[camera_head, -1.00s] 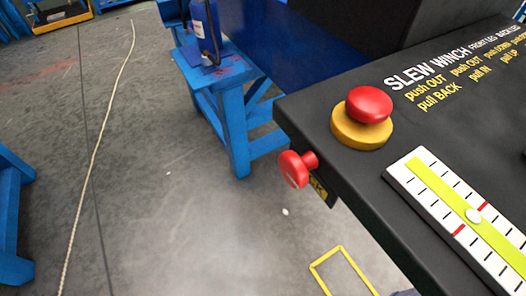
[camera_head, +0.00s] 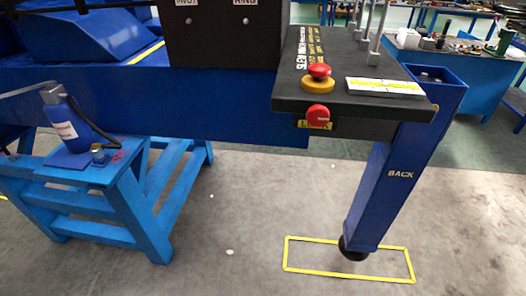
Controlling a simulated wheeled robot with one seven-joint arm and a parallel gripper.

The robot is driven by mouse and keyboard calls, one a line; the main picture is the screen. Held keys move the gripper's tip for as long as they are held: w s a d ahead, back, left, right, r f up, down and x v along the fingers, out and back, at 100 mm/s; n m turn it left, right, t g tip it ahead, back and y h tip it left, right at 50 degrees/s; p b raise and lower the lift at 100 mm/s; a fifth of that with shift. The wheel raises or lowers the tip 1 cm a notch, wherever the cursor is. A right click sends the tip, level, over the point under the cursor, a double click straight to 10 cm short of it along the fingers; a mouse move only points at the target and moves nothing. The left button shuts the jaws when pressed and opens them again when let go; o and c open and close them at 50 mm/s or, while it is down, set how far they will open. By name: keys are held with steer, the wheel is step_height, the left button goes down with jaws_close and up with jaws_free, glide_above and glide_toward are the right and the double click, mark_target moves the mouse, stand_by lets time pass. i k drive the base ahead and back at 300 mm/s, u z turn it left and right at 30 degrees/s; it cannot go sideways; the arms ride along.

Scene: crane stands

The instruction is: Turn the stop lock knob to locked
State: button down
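The stop lock knob is most likely the red round knob (camera_head: 318,115) on the front edge of the black control panel (camera_head: 290,98). A yellow label with dark lettering, partly hidden by the knob, sits behind it; I cannot tell the knob's setting. Above it, on the panel top, is a red mushroom button (camera_head: 319,71) on a yellow base (camera_head: 318,85). My gripper is not in view.
A blue leg (camera_head: 385,190) marked BACK stands right of the panel, its foot inside a yellow floor rectangle (camera_head: 290,254). A blue stand (camera_head: 125,190) with a blue bottle jack (camera_head: 70,125) is at left. The floor in front is clear.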

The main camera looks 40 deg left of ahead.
mark_target(317, 116)
steer(key=k, duration=0.65)
steer(key=u, duration=1.15)
steer(key=i, duration=0.95)
steer(key=z, duration=0.05)
